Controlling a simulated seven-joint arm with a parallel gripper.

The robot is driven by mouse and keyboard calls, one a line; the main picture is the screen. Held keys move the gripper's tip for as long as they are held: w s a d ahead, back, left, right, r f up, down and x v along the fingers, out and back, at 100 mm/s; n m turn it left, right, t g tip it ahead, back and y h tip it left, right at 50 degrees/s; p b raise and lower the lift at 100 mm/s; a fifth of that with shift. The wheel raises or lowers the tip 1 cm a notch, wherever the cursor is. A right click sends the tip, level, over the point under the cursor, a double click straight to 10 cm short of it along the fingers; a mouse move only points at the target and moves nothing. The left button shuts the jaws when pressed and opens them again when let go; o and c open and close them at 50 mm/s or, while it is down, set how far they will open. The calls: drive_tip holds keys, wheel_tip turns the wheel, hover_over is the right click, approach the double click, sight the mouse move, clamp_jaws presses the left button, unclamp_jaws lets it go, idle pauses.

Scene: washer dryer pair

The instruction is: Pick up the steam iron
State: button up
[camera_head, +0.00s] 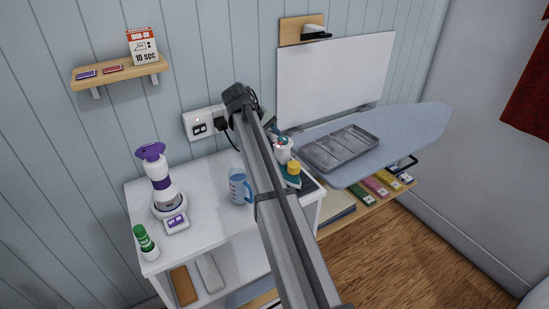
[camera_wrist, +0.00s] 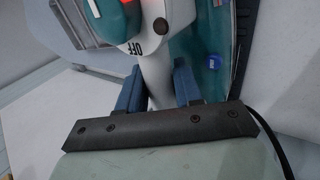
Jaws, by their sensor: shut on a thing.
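The steam iron (camera_wrist: 205,45) shows in the wrist view as a teal and white body. It has a white handle, a dial marked OFF and an orange-red lit part. My gripper (camera_wrist: 157,85) is shut on the white handle, with one blue finger on each side. In the head view my arm covers the gripper and nearly all of the iron near the wall. Whether the iron is clear of the surface below cannot be told.
A white cabinet (camera_head: 205,219) holds a purple-topped device (camera_head: 160,180), a blue measuring jug (camera_head: 239,187), a white cup (camera_head: 282,150) and a yellow-capped bottle (camera_head: 292,175). A grey tray (camera_head: 340,148) lies on the ironing board (camera_head: 405,125) at right. A wall socket (camera_head: 200,125) is behind.

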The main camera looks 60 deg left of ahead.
drive_tip(key=shift+r, duration=0.1)
clamp_jaws()
drive_tip(key=shift+r, duration=0.1)
